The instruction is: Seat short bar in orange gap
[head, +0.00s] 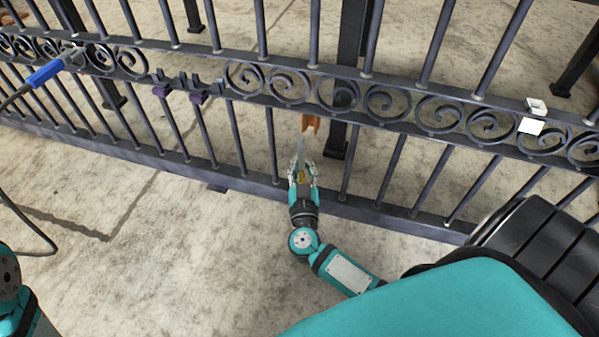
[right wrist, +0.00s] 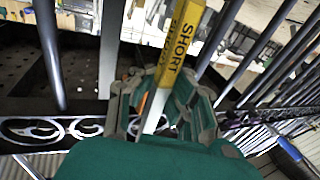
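The short bar (head: 301,150) is grey and slim, with a yellow label (right wrist: 178,38) reading "SHORT" in the right wrist view. My right gripper (head: 302,172) has its fingers on both sides of the bar at the label and appears shut on it. The bar stands nearly upright in front of the gate, its upper end just below and left of an orange bracket (head: 311,123) under the scroll band. I cannot tell whether bar and bracket touch. The orange gap itself is too small to make out. My left gripper is outside the head view.
The dark gate (head: 375,105) has several uprights and a scroll band. Purple brackets (head: 197,97) sit left of the orange one. A blue-handled tool (head: 48,72) with a cable rests at the band's left. White pieces (head: 531,126) sit at right.

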